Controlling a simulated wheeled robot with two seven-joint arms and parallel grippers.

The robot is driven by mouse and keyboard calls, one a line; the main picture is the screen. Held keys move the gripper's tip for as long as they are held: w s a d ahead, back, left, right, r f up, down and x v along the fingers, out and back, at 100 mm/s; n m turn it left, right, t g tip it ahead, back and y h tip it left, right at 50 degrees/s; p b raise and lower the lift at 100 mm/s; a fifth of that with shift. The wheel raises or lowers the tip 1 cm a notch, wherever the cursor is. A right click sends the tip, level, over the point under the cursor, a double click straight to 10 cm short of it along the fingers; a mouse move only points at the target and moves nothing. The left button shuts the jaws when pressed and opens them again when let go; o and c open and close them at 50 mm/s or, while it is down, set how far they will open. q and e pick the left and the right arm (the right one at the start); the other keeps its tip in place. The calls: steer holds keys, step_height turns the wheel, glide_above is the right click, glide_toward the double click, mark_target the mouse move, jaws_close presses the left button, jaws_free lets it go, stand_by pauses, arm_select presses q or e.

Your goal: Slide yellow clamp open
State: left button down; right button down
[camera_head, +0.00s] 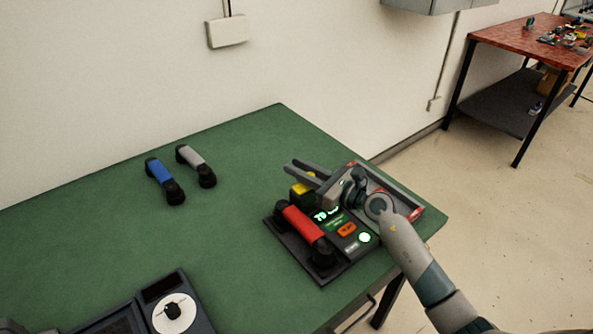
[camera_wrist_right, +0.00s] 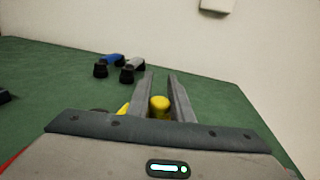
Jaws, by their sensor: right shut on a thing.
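The yellow clamp (camera_head: 303,186) is on the far side of a black paging phone base (camera_head: 334,257) on the green table, partly hidden by my right gripper. My right gripper (camera_head: 304,170) reaches in from the right over the base and is shut on the yellow clamp. In the right wrist view the clamp's yellow knob (camera_wrist_right: 160,105) shows between the two fingers (camera_wrist_right: 160,90), with more yellow just left of them. A red handset (camera_head: 303,223) lies on the left side of the base. My left gripper does not show.
A blue handset (camera_head: 158,172) and a grey handset (camera_head: 192,158) lie on the green table (camera_head: 100,240) toward the back. A black device with a round white dial (camera_head: 174,313) stands at the front left. A red-edged tray (camera_head: 405,199) lies beneath my right wrist.

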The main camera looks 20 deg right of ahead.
steer(key=c, duration=1.6)
jaws_free()
steer(key=shift+w+d, duration=0.1)
steer(key=shift+d, duration=0.15)
steer(key=shift+c, duration=0.2)
steer(key=shift+o, duration=0.3)
steer(key=shift+d, duration=0.1)
